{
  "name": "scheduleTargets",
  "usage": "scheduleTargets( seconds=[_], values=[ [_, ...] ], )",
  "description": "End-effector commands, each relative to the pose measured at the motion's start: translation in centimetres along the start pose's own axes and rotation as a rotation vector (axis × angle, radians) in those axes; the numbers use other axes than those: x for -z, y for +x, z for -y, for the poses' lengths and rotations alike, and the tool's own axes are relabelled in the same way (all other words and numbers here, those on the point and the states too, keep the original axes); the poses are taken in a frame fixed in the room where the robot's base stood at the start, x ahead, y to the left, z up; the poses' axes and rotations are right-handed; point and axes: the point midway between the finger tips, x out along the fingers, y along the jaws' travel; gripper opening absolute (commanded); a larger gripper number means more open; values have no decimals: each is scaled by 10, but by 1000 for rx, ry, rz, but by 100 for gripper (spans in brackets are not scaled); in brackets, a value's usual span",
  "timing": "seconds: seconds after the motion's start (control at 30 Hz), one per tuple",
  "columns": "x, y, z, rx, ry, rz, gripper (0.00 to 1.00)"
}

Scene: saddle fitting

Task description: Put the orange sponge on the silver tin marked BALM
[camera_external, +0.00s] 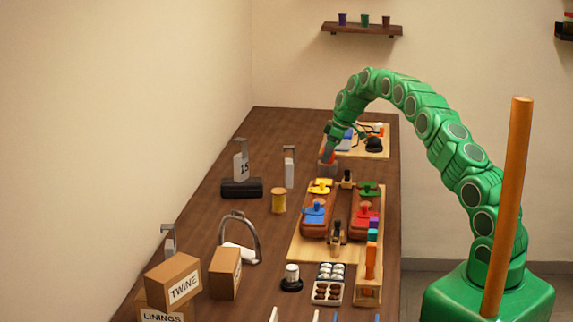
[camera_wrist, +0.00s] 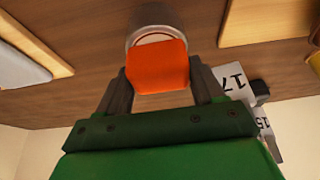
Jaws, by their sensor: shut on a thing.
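My gripper (camera_wrist: 158,68) is shut on the orange sponge (camera_wrist: 158,66), which sits between its two dark fingers. In the external view my gripper (camera_external: 329,150) is at the far part of the workbench, pointing down. The silver tin (camera_wrist: 141,31) shows behind the sponge in the wrist view, its round rim partly covered by it. The tin (camera_external: 327,169) also shows right below my gripper in the external view. I cannot read any marking on it, nor tell whether the sponge touches it.
A wooden board (camera_external: 297,248) with brown blocks and coloured knobs lies nearer on the bench. Another board (camera_external: 345,152) with tools is just behind my gripper. A number 17 tag (camera_wrist: 232,84) stands close to my right finger in the wrist view.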

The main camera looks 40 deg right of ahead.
Motion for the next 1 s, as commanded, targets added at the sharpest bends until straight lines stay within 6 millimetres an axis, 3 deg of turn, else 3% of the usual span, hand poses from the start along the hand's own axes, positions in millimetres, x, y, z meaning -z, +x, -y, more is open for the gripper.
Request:
scheduleTargets(
  seconds=[0.13, 0.17, 0.3, 0.7, 1.0],
  values=[
    [-1, 3, 0, 0, 0, 0, 38],
    [-1, 2, 0, 0, 0, 0, 72],
    [-1, 2, 0, 0, 0, 0, 93],
    [1, -1, 0, -1, 0, -1, 93],
    [1, -33, -1, -4, -1, -2, 93]
  ],
)
